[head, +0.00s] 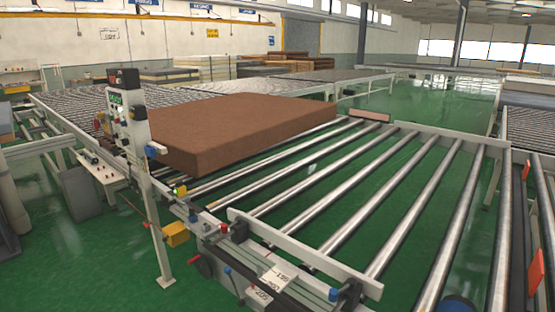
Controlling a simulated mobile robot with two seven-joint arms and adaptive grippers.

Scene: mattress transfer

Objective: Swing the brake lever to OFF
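Neither of my grippers is in the head view. The front frame of the near roller table carries several small controls. A red knob (224,228) sits beside a dark upright part on the frame. A thin lever with a blue tip (228,270) stands lower, near two small white plates (280,278) whose lettering I cannot read with certainty. Nothing is touching these controls.
A brown mattress (230,128) lies on the rollers, left of the near table's bare rollers (385,200). A control post (142,165) with buttons stands at the left. A yellow box (176,234) hangs by the frame. Green floor (90,275) is open at the front left.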

